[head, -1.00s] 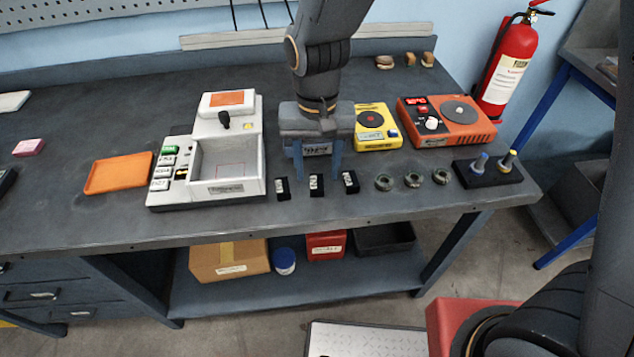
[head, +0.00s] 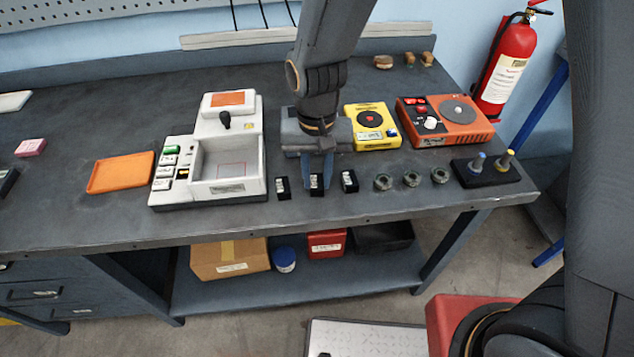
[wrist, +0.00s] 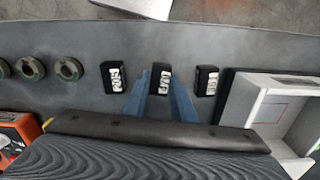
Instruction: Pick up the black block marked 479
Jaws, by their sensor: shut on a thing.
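Three small black blocks with white labels stand in a row near the bench's front edge. The middle black block (head: 316,182) is between the blue fingers of my gripper (head: 317,176). In the wrist view this middle block (wrist: 160,79) is upside down, with a label that could be 479 but is not sharp. My gripper (wrist: 160,88) is shut on it from above. The block looks to be still at bench level; I cannot tell any gap under it. The left block (head: 282,187) and right block (head: 349,181) stand apart on either side.
A white device with an open tray (head: 225,165) stands left of the blocks. Several green rings (head: 411,178) lie to the right. A yellow device (head: 371,127) and an orange one (head: 446,122) stand behind. The bench front edge (head: 330,211) is close.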

